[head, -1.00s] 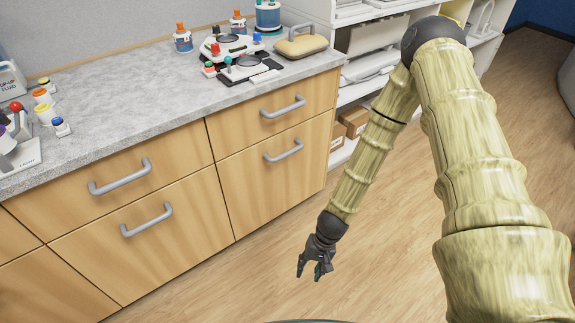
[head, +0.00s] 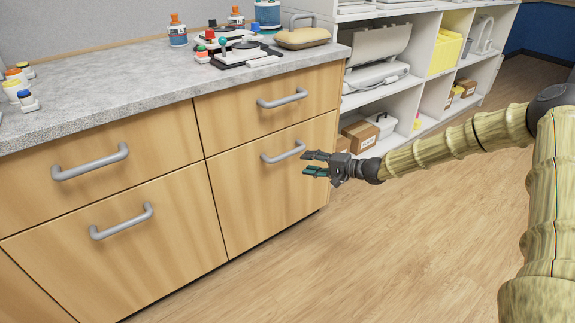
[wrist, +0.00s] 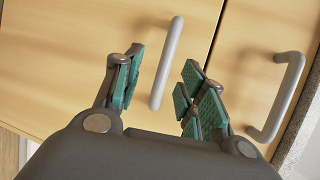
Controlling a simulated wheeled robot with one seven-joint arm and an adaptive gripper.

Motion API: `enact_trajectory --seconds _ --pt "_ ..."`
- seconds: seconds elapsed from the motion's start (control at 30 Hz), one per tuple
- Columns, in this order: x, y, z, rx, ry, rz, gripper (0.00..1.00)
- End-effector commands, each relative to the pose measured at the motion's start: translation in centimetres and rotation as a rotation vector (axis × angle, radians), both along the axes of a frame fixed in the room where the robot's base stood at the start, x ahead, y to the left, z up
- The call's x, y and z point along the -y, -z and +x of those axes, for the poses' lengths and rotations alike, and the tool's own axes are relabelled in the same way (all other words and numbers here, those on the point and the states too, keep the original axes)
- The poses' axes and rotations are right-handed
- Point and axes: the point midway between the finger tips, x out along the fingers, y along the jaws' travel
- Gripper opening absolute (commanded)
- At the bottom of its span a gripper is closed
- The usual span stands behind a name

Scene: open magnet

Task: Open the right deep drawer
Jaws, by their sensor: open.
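The right deep drawer (head: 241,200) is the lower right wooden front of the cabinet, and it is shut. Its grey bar handle (head: 283,152) sits near its top edge. My gripper (head: 304,163) is open and empty, just right of this handle, with its fingers pointing left toward the drawer front. In the wrist view a grey handle (wrist: 167,64) shows between and beyond the open teal-padded fingers (wrist: 160,98). I cannot see any contact between the fingers and the handle.
A shallower drawer with its own handle (head: 282,98) is above, and another handle (head: 121,221) is on the left deep drawer. The grey counter (head: 110,97) holds bottles and a tan case (head: 303,38). White shelves (head: 400,95) stand behind. The wooden floor (head: 390,250) in front is clear.

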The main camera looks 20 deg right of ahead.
Motion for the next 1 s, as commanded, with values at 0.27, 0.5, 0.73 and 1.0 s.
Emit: enact_trajectory --seconds 0.27,0.5,0.73,1.0 --pt "0.7 -0.7 1.7 0.041 0.029 0.021 0.41" --pt "-1.4 0.0 3.8 0.040 0.026 0.019 0.41" --pt "-3.5 0.6 6.0 0.038 0.027 0.019 0.41" --pt "-5.4 1.0 8.0 0.038 0.026 0.019 0.41"
